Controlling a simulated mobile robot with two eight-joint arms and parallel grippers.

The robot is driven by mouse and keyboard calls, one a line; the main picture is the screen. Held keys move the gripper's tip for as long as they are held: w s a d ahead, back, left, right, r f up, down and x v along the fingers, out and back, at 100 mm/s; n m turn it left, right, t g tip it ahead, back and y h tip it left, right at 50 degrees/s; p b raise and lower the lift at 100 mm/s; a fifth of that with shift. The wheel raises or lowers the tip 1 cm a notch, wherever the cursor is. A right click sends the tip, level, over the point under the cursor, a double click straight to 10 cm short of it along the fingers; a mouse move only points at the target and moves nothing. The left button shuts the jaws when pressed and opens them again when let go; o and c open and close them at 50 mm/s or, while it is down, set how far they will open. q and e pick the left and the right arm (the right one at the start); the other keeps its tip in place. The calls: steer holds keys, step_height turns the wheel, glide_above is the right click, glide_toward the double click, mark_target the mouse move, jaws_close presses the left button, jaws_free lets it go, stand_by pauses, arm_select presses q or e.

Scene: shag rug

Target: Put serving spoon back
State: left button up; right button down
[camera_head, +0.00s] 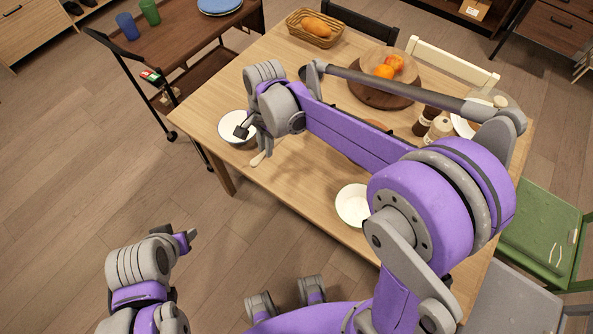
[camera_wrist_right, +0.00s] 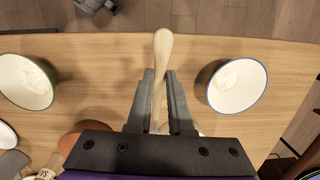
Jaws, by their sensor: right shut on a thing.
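The pale wooden serving spoon (camera_wrist_right: 163,52) stands between the fingers of my right gripper (camera_wrist_right: 160,78) in the right wrist view, its rounded end pointing to the table's near edge. My right gripper (camera_head: 259,140) is shut on it in the head view, over the table's left front edge, where a short part of the spoon (camera_head: 260,158) shows below the fingers. The rest is hidden by the gripper. My left gripper (camera_head: 188,240) is off the table at the lower left; its fingers are too unclear to judge.
A blue-rimmed white bowl (camera_wrist_right: 237,88) and a green-rimmed white bowl (camera_wrist_right: 26,82) stand on either side of the spoon on the wooden table (camera_head: 290,190). A bread basket (camera_head: 315,28), fruit bowl (camera_head: 388,64) and bottles (camera_head: 438,130) are farther back. A cart (camera_head: 180,45) stands left.

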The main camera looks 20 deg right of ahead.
glide_above(286, 182)
steer(key=f, duration=0.2)
steer(key=shift+n+h, duration=0.4)
steer(key=f+b, duration=0.1)
steer(key=f, duration=0.4)
steer(key=shift+d, duration=0.2)
steer(key=shift+f, duration=2.2)
steer(key=shift+f+b, duration=0.15)
steer(key=shift+b, duration=0.2)
steer(key=c, duration=0.8)
jaws_free()
